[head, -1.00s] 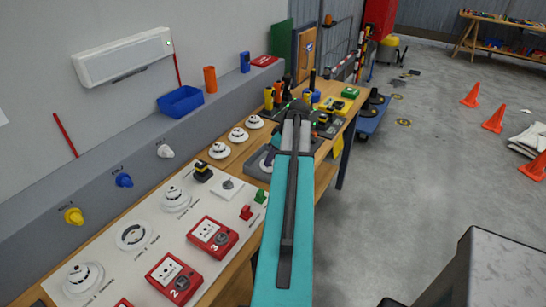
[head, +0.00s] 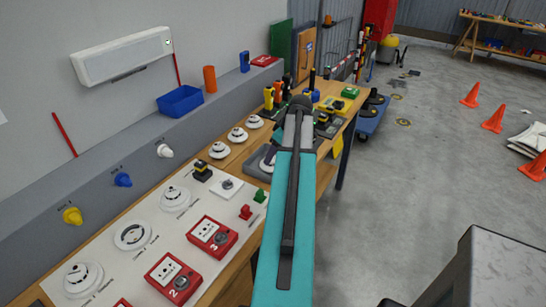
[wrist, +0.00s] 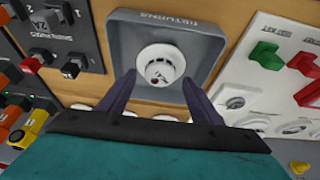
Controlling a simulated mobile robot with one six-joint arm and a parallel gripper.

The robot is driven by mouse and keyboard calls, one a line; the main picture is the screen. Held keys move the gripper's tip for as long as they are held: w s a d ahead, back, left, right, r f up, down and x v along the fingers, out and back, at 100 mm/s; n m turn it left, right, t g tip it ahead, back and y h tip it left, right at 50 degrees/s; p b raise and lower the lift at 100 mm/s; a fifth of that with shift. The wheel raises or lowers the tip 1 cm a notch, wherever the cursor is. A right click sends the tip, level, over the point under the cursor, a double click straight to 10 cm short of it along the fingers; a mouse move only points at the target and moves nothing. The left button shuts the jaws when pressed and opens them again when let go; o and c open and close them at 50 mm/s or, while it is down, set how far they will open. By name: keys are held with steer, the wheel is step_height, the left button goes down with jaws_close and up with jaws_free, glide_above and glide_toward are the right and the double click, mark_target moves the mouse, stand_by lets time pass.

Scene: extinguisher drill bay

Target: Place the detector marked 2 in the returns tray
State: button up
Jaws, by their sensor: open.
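The grey returns tray (wrist: 205,25) lies on the wooden bench in the wrist view, its lettering upside down. It also shows beside my arm in the head view (head: 254,168). A round white detector (wrist: 160,60) sits inside the tray; its mark is too small to read. My gripper (wrist: 158,77) is open, with its two fingers apart on either side of the detector's near part and no clear contact visible. In the head view my arm hides most of the gripper and part of the tray. Several white detectors (head: 219,150) stand in a row behind the tray.
A white board (head: 150,262) at the near left carries round white units and red call points (head: 213,236). A dark switch panel (wrist: 62,45) lies left of the tray in the wrist view. A blue bin (head: 180,101) stands on the grey ledge.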

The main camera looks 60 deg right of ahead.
steer(key=b+v, duration=0.2)
steer(key=v, duration=0.8)
stand_by(1.0)
